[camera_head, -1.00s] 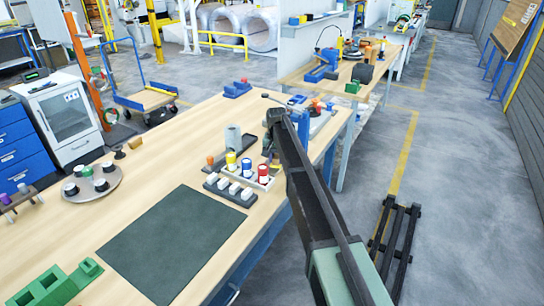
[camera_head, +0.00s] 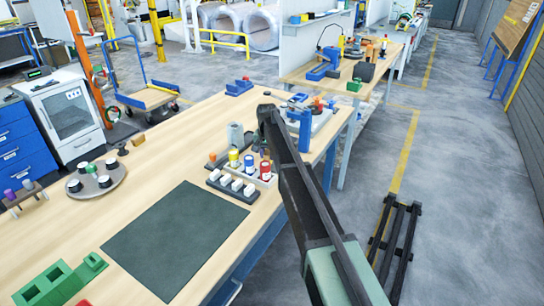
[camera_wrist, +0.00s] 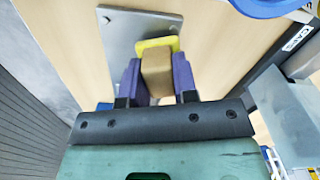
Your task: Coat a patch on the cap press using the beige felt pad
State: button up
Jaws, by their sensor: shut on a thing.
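My gripper (camera_wrist: 157,82) has purple fingers shut on a beige felt pad (camera_wrist: 156,72), a tan block in the wrist view. Yellow colour shows around the pad's far end; I cannot tell whether it is on the pad or the surface beyond. A grey metal plate (camera_wrist: 128,35) with bolts lies beyond the pad; whether they touch is unclear. In the head view, the blue upright (camera_head: 304,130) of what seems to be the cap press stands right of my arm's end. My arm hides part of it, and the pad is not clear there.
A grey holder (camera_head: 226,187) with white blocks is in front. A round tray (camera_head: 97,184) sits farther left. The dark mat (camera_head: 172,240) is bare. A CAPS label (camera_wrist: 298,38) marks the table edge.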

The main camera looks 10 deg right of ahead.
jog(key=shift+w+a, duration=0.35)
jog(key=shift+s+d, duration=2.3)
jog(key=shift+d, duration=0.3)
notch_tip(320, 180, up, 7)
jog(key=p, duration=0.7)
jog(key=shift+r, duration=0.2)
jog(key=shift+w+f, duration=0.1)
jog(key=f+b, duration=0.4)
jog(key=w+f+b, duration=0.1)
jog(key=f, duration=0.1)
jog(key=shift+d+b, duration=0.4)
jog(key=shift+r, duration=0.1)
jog(key=shift+f+b, duration=0.95)
jog(key=shift+f, duration=0.1)
